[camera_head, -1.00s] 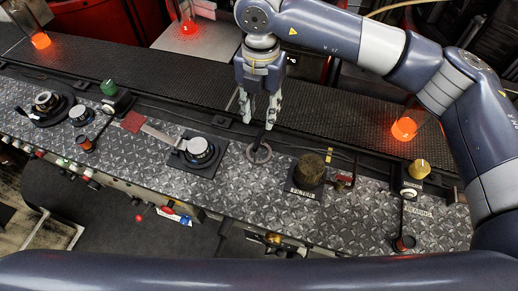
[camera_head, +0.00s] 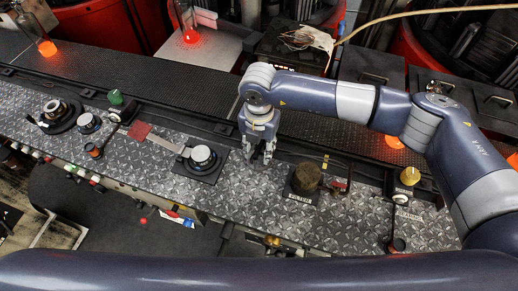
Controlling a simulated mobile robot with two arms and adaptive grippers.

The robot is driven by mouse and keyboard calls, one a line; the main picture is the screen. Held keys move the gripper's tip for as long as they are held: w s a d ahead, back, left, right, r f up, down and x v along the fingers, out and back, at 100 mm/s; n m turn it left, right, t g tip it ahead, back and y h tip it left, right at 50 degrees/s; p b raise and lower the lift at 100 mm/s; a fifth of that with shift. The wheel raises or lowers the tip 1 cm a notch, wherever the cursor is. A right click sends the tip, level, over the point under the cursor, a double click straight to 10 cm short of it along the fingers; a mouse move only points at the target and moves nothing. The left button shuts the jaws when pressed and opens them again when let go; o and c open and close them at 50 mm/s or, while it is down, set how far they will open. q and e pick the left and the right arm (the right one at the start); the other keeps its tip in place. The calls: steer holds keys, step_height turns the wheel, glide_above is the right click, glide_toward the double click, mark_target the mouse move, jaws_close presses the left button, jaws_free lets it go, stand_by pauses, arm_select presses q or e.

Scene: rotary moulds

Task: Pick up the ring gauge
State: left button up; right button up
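My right gripper (camera_head: 258,158) points down onto the diamond-plate bench (camera_head: 345,212), at the spot where the ring gauge lay. Its two fingers look a little apart, with dark space between them. The ring gauge, a dark grey ring with a short upright handle in the earlier frame, is now hidden by the fingers. I cannot tell whether the fingers touch it or hold it. My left gripper is not in view.
A round dial on a black plate (camera_head: 203,158) stands left of the gripper. A dark brown cylinder on a labelled base (camera_head: 306,180) stands close on the right. Behind runs a dark mesh conveyor (camera_head: 180,85). A brass knob (camera_head: 410,176) is farther right.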

jaws_close()
stand_by(0.3)
